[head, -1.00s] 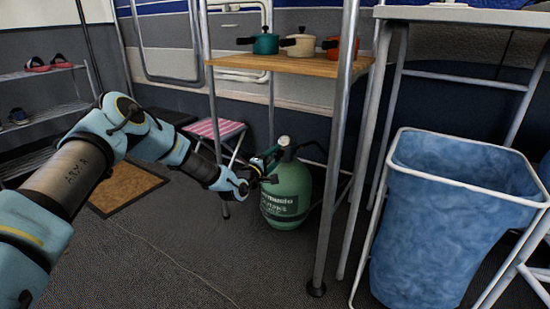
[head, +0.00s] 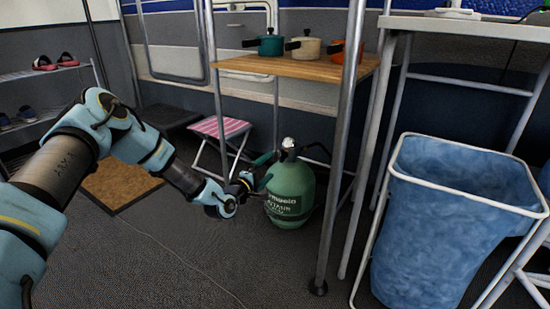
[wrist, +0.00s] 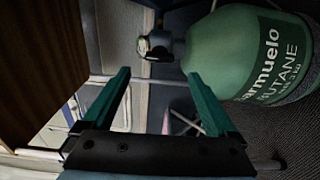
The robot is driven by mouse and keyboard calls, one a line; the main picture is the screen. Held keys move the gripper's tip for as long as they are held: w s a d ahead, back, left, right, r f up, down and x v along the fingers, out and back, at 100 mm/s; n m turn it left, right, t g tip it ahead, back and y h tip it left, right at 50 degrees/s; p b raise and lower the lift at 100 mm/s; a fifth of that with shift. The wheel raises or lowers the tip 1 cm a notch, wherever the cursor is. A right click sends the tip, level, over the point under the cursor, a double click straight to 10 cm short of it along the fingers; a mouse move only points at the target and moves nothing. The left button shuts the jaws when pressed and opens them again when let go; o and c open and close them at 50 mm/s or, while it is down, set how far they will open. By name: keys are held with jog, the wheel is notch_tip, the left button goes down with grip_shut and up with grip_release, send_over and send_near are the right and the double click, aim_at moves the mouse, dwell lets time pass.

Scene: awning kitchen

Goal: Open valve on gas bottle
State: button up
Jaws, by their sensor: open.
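The green gas bottle (head: 290,196) stands upright on the floor under the wooden shelf. Its valve (head: 288,144) sits on top, with a pale round cap. My gripper (head: 263,171) is at the left of the bottle, just below valve height. In the wrist view my gripper (wrist: 158,76) is open and empty, with its two teal fingers apart. The valve (wrist: 156,45) shows beyond the fingertips, roughly in line with the gap. The bottle (wrist: 245,55) fills the upper right there, its BUTANE label sideways. I cannot tell whether the right finger touches the bottle.
The wooden shelf (head: 290,66) carries several pots above the bottle; its metal legs stand nearby. A pink striped stool (head: 220,127) is behind my forearm. A blue bin (head: 455,225) stands at right. The floor in front is clear.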

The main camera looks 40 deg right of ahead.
jog(key=shift+p+v, duration=0.3)
jog(key=shift+v, duration=1.25)
